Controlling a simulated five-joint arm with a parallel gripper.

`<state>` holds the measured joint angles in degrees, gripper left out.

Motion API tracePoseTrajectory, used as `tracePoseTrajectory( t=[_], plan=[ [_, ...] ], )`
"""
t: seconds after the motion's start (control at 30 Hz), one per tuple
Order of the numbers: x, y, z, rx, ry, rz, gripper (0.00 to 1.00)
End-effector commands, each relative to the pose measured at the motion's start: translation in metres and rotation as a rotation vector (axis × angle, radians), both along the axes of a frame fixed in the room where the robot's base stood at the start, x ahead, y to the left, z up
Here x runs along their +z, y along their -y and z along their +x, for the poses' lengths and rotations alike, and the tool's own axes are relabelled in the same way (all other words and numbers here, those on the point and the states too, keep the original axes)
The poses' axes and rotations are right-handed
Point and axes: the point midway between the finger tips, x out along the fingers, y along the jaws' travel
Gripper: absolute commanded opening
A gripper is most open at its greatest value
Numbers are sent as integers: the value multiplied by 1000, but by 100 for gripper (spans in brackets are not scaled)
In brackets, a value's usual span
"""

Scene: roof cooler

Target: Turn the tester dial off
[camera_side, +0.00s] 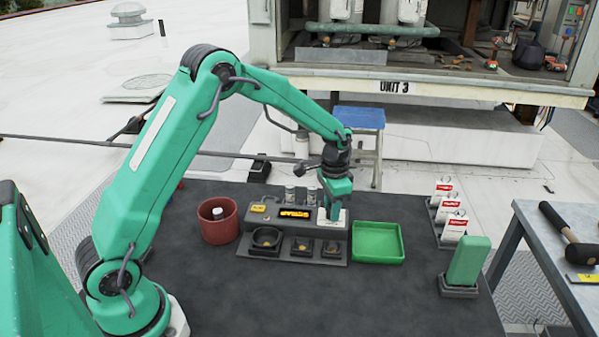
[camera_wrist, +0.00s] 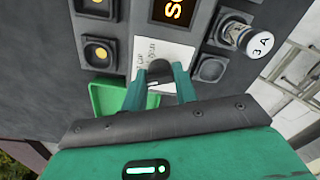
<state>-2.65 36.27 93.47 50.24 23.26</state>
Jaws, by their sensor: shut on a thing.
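The tester is a dark grey unit with a lit orange display (camera_side: 294,213) in the side view. The tester dial (camera_wrist: 159,69) is a dark round knob on a white label plate (camera_wrist: 160,50) in the wrist view. My gripper (camera_wrist: 160,83) has its two green fingers shut on the dial, one on each side. In the side view my gripper (camera_side: 332,212) points down onto the right end of the tester and hides the dial. The small print on the label plate is too blurred to read, so I cannot tell the dial's setting.
A green tray (camera_side: 378,243) sits right of the tester. A red cup (camera_side: 218,221) stands to its left. Small sockets (camera_side: 301,246) line its front, and glass-like cylinders stand behind. The front mat is clear.

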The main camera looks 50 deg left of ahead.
Motion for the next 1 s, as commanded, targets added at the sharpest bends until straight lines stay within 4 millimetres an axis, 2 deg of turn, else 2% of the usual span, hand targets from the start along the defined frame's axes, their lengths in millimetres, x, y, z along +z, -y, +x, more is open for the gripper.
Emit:
tracePoseTrajectory(
  t=[0.6,1.0],
  plan=[
    [1,0,0,431,-1,0,6],
    [1,0,0,570,0,0,6]
  ],
)
